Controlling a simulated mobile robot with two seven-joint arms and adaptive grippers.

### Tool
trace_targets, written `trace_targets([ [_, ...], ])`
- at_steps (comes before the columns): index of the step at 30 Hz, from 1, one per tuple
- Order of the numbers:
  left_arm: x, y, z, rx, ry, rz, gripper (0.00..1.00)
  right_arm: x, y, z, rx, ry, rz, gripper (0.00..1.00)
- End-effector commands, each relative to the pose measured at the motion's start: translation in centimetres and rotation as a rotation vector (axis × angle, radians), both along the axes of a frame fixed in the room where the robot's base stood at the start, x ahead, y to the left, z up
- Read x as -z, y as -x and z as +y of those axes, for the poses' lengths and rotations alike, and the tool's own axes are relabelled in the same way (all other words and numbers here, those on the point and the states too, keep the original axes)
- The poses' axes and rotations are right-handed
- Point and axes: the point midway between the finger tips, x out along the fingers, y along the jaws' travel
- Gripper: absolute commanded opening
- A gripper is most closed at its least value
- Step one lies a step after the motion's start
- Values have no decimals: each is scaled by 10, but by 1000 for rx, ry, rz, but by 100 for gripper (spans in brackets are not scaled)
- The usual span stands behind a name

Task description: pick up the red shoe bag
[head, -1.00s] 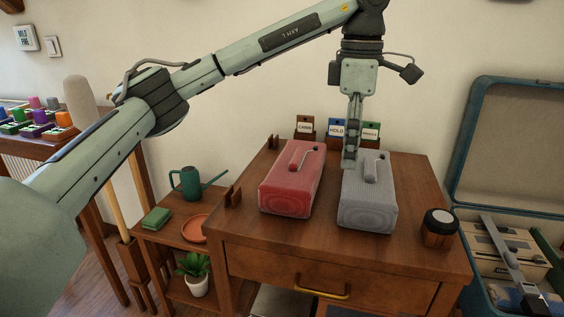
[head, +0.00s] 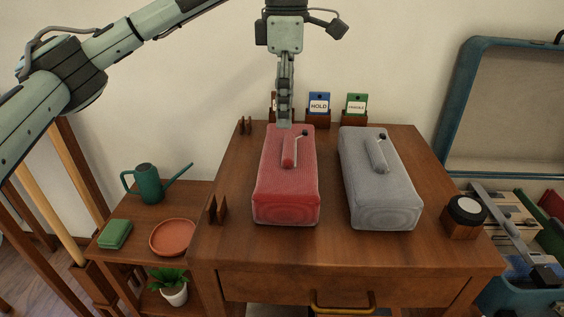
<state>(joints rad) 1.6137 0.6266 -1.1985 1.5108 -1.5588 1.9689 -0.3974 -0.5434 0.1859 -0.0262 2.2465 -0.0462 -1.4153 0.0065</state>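The red shoe bag (head: 285,190) lies on the wooden dresser top, left of a similar grey bag (head: 382,190). It is a boxy, rounded bag with a small red toggle and a cord on its top. My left gripper (head: 284,122) points down at the far end of the red bag. I see its fingers edge-on, so I cannot tell whether they are apart, or whether they touch the bag. The red bag rests on the dresser. My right gripper is not in view.
Card holders, including a blue HOLD card (head: 319,103) and a green card (head: 356,104), stand at the dresser's back edge. An open teal suitcase (head: 462,100) stands beyond. A watering can (head: 148,186) sits on the lower left shelf.

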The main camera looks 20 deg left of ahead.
Motion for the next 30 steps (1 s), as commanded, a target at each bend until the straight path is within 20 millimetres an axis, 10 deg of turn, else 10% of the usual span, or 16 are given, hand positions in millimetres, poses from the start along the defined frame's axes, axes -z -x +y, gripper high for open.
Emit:
trace_targets([
  [23,68,0,-6,0,0,0,100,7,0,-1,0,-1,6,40],
  [30,67,0,-6,0,0,0,71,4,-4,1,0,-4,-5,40],
])
